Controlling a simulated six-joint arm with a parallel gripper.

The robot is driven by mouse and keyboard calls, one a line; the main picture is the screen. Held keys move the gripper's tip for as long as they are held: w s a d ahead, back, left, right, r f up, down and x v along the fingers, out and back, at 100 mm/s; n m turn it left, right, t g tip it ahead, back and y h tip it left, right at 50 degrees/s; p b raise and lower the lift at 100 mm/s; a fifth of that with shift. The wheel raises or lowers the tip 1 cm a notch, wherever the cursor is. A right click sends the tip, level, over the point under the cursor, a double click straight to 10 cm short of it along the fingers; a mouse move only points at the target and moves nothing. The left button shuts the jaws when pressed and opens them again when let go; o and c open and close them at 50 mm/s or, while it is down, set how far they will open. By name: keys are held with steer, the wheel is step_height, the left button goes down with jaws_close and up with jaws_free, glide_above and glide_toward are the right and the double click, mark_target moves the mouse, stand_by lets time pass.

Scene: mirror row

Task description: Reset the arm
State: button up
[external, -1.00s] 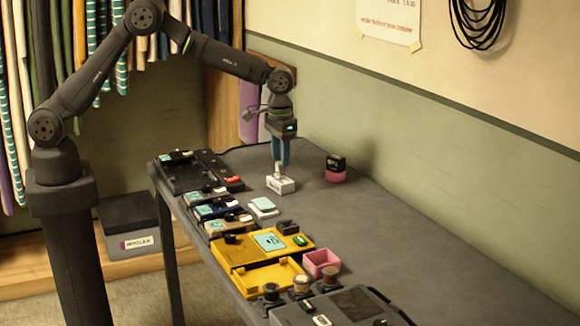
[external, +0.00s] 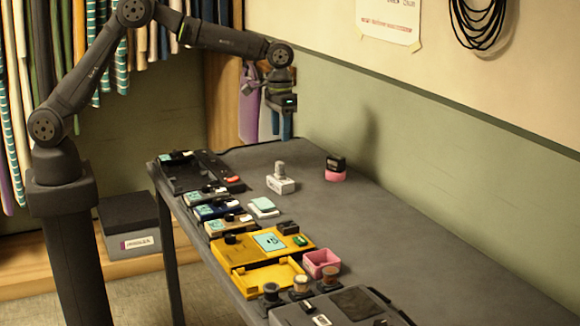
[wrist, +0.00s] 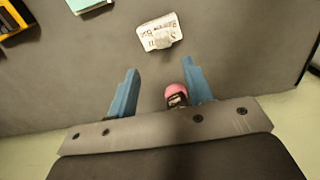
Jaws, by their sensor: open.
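My gripper (external: 281,126) is open and empty, raised above the far part of the grey table. Its two blue fingers stand apart in the wrist view (wrist: 160,72), with only tabletop and part of a small item between them. A white block with a grey knob on top (external: 281,184) stands upright on the table below and apart from my gripper. It also shows in the wrist view (wrist: 158,33), beyond the fingertips. A small black-and-pink item (external: 335,168) stands to its right; in the wrist view it shows between the fingers (wrist: 176,96).
Dark, blue, tan and yellow boxes (external: 262,245) line the table's left edge. A white block with a pale teal top (external: 263,207), a pink open box (external: 321,263) and several small round pots stand nearby. The table's right side (external: 430,260) is clear. A wall runs behind.

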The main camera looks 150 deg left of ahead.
mark_target(280, 163)
step_height(280, 163, down, 11)
steer(key=shift+r, duration=0.1)
steer(key=r, duration=0.4)
steer(key=shift+w+d+r, duration=0.2)
steer(key=shift+r, duration=0.2)
steer(key=w+d+r, duration=0.6)
steer(key=d+r, duration=0.1)
steer(key=d, duration=0.3)
steer(key=d+f, duration=0.4)
steer(key=d, duration=0.5)
steer(key=s+a+f, duration=0.1)
steer(key=a+f, duration=0.1)
steer(key=s+a+f, duration=0.2)
steer(key=a, duration=0.1)
steer(key=s+a+f, duration=0.1)
steer(key=a+f, duration=0.1)
steer(key=a, duration=0.1)
steer(key=shift+s+a+f, duration=0.2)
steer(key=shift+s+f, duration=0.05)
steer(key=f, duration=0.3)
steer(key=shift+s+a, duration=0.25)
steer(key=shift+a, duration=0.15)
steer(key=shift+f, duration=0.45)
